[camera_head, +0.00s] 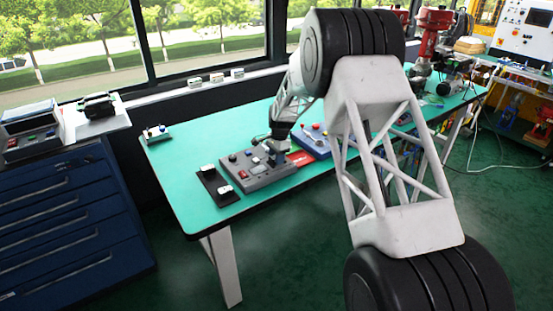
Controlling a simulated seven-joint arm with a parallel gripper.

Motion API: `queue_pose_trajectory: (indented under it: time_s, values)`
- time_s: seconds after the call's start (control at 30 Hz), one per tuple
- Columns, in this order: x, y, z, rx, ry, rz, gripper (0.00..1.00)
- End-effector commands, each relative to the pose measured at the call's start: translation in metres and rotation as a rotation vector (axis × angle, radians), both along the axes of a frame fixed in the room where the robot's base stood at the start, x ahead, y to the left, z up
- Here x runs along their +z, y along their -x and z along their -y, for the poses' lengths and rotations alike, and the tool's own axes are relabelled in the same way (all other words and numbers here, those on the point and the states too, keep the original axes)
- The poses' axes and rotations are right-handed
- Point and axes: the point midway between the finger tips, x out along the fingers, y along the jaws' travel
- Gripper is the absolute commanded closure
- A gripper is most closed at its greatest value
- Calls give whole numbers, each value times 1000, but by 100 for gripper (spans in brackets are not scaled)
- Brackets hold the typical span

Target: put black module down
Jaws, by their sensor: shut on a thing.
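My gripper (279,143) points down over the right end of a grey control box (262,180) on the teal bench. It is shut on a small dark piece, the black module (277,154), at or just above the box's top face. The jaws and the piece are tiny here, so I cannot tell whether the module touches the box. The box carries a small red-lit panel and several dark knobs.
A black tray (211,193) with white blocks lies left of the box. A blue tray (312,147) with coloured tools and a red item (301,158) lie to the right. A blue drawer cabinet (65,220) stands further left.

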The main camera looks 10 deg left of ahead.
Motion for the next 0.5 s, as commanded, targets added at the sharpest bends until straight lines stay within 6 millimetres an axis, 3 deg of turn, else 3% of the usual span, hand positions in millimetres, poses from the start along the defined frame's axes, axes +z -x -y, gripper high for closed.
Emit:
queue_pose_trajectory:
  time_s: [0.23,0.4,0.5]
  values:
    - [15,-1,0,0,-1,2,92]
    - [38,-1,0,0,-1,4,92]
    - [36,12,5,0,1,-1,92]
